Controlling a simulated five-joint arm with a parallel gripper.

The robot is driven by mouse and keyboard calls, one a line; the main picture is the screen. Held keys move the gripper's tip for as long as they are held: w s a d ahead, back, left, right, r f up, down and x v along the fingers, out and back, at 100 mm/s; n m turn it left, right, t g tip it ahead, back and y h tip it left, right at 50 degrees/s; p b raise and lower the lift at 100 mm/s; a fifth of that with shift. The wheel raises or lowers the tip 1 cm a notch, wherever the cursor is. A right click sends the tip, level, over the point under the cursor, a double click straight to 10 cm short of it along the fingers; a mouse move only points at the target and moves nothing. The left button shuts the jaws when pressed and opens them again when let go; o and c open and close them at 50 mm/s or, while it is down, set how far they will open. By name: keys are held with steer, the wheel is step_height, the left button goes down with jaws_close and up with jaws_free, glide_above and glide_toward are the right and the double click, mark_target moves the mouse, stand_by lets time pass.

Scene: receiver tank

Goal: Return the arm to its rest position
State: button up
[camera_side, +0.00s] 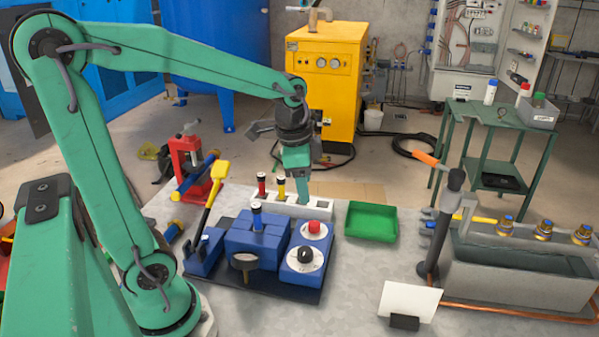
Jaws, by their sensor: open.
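My green arm reaches from the left across the upper middle of the side view. It is bent, with its wrist hanging downward over the back of the work table (360,270). My gripper (302,190) points down near a white rack (318,207). Its jaws are open, and I see nothing held between them. The fingertips overlap the rack in the picture; I cannot tell whether they touch it.
A blue fixture (256,238) with a yellow-handled lever (213,190) and a control box (306,250) stands in front of my gripper. A green tray (371,221) lies to the right. A black post (440,225) and grey trough (520,280) stand farther right.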

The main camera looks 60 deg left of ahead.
steer(key=s+d+r+n+t, duration=0.3)
steer(key=s+n, duration=0.3)
steer(key=s, duration=0.4)
steer(key=shift+s+d+r+n, duration=0.15)
steer(key=shift+d+r+n, duration=0.15)
steer(key=shift+d, duration=0.2)
